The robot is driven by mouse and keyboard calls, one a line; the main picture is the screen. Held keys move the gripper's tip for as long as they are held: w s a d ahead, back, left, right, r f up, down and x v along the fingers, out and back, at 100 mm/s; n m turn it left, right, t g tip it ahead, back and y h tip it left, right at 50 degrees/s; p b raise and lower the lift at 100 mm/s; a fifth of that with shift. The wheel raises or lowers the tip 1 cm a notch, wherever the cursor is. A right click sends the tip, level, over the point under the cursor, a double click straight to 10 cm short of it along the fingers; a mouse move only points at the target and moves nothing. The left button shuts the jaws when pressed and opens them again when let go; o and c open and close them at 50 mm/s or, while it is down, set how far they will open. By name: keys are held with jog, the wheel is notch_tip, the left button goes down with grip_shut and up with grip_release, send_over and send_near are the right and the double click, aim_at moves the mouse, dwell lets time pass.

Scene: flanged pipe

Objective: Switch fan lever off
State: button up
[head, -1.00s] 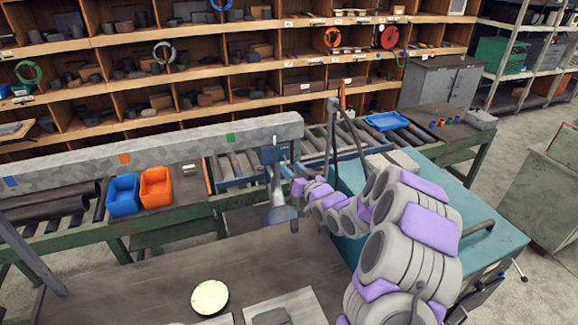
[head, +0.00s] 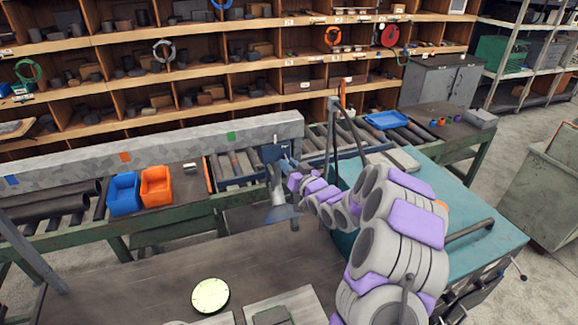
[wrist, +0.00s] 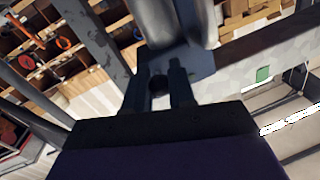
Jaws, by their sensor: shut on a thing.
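My gripper (head: 286,164) is at the front of this box, at the end of my purple and grey arm. In the wrist view my gripper (wrist: 158,78) has its two dark fingers on either side of a dark round knob (wrist: 158,85), which appears to be the lever's end. The box (wrist: 185,65) shows just beyond the fingers. The rest of the lever is hidden by the fingers, so its exact angle cannot be told.
A grey funnel-shaped hood (head: 282,205) hangs below the box. A teal cabinet (head: 470,225) stands close under my arm. A blue bin (head: 123,194) and an orange bin (head: 156,187) stand left on the bench. The tabletop (head: 130,290) in front is mostly clear.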

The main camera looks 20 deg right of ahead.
grip_shut()
jog(key=shift+w+f+t+b, duration=0.1)
jog(key=shift+f+t+b, duration=0.4)
jog(key=shift+b, duration=0.55)
jog(key=shift+t+b, duration=0.3)
jog(key=shift+b, duration=0.1)
jog(key=shift+r, duration=0.15)
jog(key=o, duration=0.8)
grip_release()
jog(key=shift+d, duration=0.1)
jog(key=shift+c, duration=0.2)
